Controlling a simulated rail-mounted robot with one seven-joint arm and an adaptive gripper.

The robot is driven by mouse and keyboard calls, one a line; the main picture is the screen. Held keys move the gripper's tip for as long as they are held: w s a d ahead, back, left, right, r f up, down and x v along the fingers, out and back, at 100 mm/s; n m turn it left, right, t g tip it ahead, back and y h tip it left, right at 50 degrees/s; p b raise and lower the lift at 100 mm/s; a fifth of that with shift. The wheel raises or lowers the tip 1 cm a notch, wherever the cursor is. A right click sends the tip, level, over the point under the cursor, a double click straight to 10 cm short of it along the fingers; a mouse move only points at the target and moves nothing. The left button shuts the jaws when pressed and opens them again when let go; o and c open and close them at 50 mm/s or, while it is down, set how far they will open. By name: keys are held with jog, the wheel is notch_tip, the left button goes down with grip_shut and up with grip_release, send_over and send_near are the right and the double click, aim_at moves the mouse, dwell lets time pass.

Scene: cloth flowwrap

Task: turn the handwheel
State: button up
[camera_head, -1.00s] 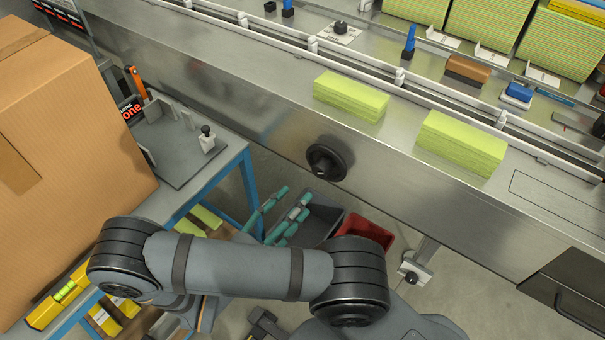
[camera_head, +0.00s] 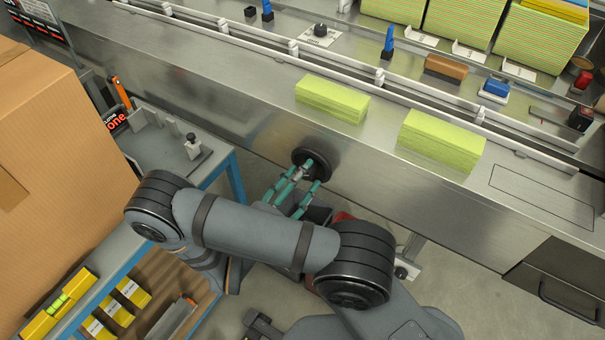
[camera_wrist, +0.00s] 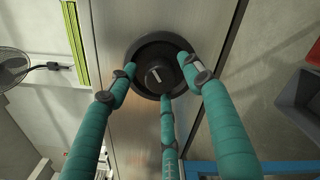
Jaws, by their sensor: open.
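The handwheel (camera_head: 322,160) is a black round wheel on the front face of the steel machine. In the wrist view the handwheel (camera_wrist: 153,62) shows a dark rim and a hub with a pale mark. My gripper (camera_head: 304,172) has three teal fingers pointing at the wheel. In the wrist view my gripper (camera_wrist: 160,85) is open, with two fingertips at the wheel's left and right edges and the third below the hub. The fingertips overlap part of the rim. I cannot tell whether they touch it.
Two green cloth stacks (camera_head: 332,98) (camera_head: 442,140) lie on the machine top above the wheel. A red bin (camera_head: 343,217) is partly hidden behind my arm.

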jog(key=shift+w+d, duration=0.1)
jog(key=shift+w, duration=0.05)
jog(key=shift+c, duration=0.5)
jog(key=c, duration=1.1)
